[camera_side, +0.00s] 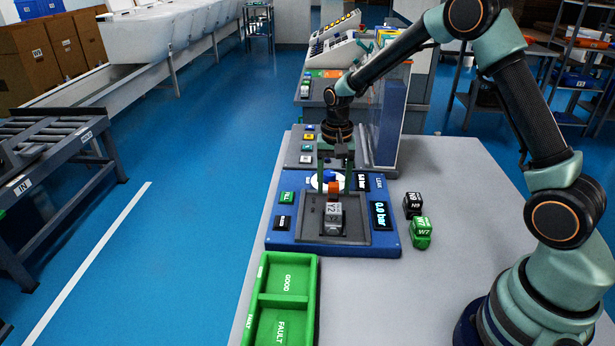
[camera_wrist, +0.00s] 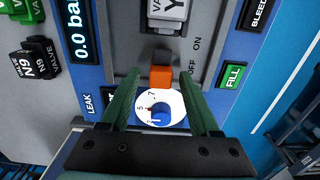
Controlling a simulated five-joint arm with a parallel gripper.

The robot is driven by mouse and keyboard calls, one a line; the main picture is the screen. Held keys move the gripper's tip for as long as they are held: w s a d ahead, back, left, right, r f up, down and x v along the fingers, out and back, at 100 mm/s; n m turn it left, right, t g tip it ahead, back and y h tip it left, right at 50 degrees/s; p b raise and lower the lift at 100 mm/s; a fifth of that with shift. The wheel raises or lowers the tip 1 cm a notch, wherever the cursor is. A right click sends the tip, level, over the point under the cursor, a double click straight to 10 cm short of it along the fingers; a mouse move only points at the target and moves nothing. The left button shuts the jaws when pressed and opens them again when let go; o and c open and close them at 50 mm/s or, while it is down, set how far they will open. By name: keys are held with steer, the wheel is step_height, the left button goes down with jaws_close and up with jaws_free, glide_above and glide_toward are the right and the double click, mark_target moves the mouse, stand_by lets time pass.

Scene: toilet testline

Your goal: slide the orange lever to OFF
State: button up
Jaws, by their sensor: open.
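The orange lever (camera_side: 334,188) stands up from the blue and grey test panel (camera_side: 287,242). In the wrist view the lever (camera_wrist: 160,77) is level with the OFF label (camera_wrist: 193,67), with the ON label (camera_wrist: 197,44) closer to the valve block. Its exact slot position is hard to tell. My gripper (camera_side: 335,167) is above the panel, pointing down and open. In the wrist view my gripper (camera_wrist: 160,72) has one finger on each side of the lever, with gaps visible on both sides.
A grey Y2 valve block (camera_side: 333,217) sits in the panel's recess near the lever. A white dial with a blue knob (camera_wrist: 160,112) is beside the lever. Black N9 (camera_side: 412,205) and green W7 (camera_side: 421,233) blocks stand right. A green GOOD/FAULT tray (camera_side: 259,300) is in front.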

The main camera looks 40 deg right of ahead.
mark_target(334, 183)
step_height(334, 183, up, 12)
stand_by(0.4)
steer(key=s+a+r+n+t, duration=0.2)
steer(key=s+r+n, duration=0.1)
steer(key=s, duration=0.5)
steer(key=s+a+r+n+t, duration=0.2)
steer(key=s+n, duration=0.4)
steer(key=s, duration=0.3)
steer(key=shift+r+t, duration=0.8)
steer(key=shift+r, duration=0.15)
